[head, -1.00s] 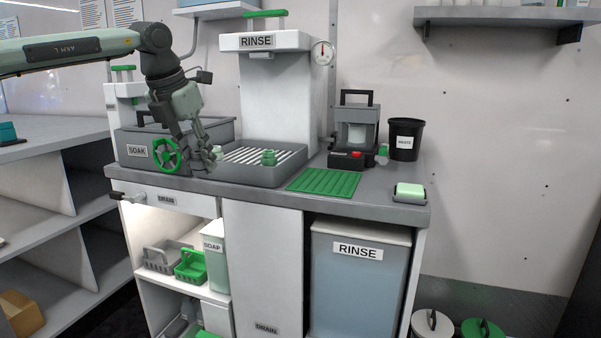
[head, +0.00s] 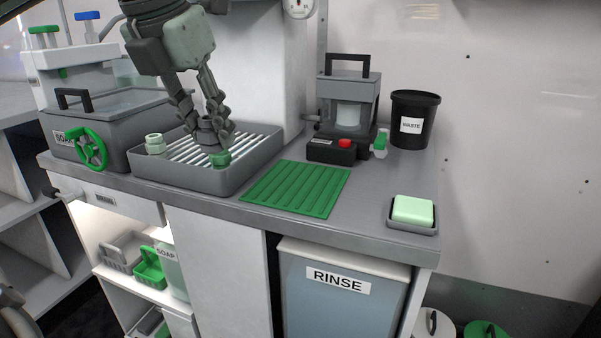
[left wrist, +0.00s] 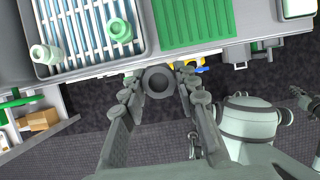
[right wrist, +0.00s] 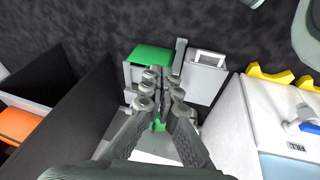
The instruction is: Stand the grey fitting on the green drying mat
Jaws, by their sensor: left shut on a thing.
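My left gripper (head: 213,130) is shut on the grey fitting (head: 211,136), a dark ring-like piece. In the left wrist view the grey fitting (left wrist: 157,83) sits between the fingertips, its round opening facing the camera. In the head view it appears over the front of the rinse tray, partly covering a green fitting (head: 221,159); its exact height is unclear. The green drying mat (head: 297,188) lies bare on the counter, right of the tray, and shows at the top of the left wrist view (left wrist: 195,22). My right gripper (right wrist: 162,88) is shut and empty, low by the shelves.
The slatted rinse tray (head: 200,181) also holds a pale fitting (head: 155,144). Behind the mat stand a grey device (head: 346,95) with a red button and a black waste bin (head: 413,122). A soap dish (head: 412,211) is at the counter's right.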

